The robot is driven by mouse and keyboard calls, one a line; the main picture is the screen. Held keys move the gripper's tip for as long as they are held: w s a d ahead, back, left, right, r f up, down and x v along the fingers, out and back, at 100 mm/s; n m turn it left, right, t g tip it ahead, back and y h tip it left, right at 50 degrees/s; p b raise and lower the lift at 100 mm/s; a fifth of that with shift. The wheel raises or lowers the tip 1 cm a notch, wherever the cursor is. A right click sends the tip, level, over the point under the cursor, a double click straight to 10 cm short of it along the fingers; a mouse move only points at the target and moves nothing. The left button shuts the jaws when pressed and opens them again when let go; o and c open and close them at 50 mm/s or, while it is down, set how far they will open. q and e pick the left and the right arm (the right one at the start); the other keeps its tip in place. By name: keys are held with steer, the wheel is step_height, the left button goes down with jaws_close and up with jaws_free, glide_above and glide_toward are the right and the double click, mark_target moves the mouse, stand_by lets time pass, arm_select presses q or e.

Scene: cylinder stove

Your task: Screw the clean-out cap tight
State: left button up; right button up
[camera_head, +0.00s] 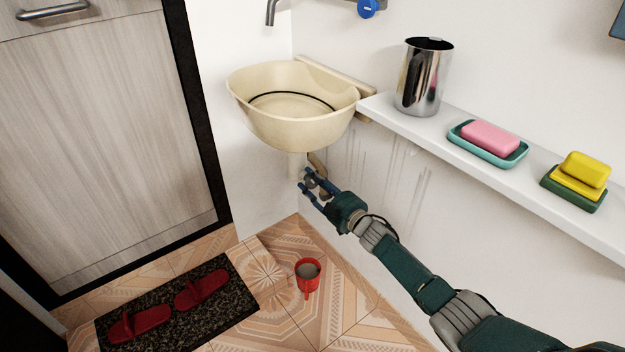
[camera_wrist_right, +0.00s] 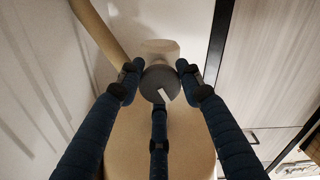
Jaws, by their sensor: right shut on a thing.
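The clean-out cap (camera_wrist_right: 159,82) is a round dark grey disc with a white mark on its face, seen in the right wrist view. My right gripper (camera_wrist_right: 159,78) is shut on it, with blue fingers at its left and right sides and a third finger at the lower edge. In the head view my right gripper (camera_head: 309,183) is under the cream wash basin (camera_head: 290,125), beside its drain pipe (camera_head: 296,165). The fingers partly hide the cap there. I cannot tell how far it is screwed in. My left gripper is not in view.
A white shelf (camera_head: 440,142) on the right holds a steel jug (camera_head: 424,78), a pink soap on a teal dish (camera_head: 490,139) and yellow sponges (camera_head: 580,176). A red mug (camera_head: 307,276) stands on the tiled floor below. Red slippers (camera_head: 200,287) lie on a dark mat (camera_head: 228,312).

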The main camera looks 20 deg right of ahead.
steer(key=m, duration=0.2)
steer(key=shift+m, duration=0.7)
steer(key=shift+m+p, duration=0.35)
steer(key=shift+m, duration=0.85)
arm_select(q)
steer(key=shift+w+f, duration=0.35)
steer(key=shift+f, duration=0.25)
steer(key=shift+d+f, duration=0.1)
arm_select(e)
steer(key=o, duration=1.1)
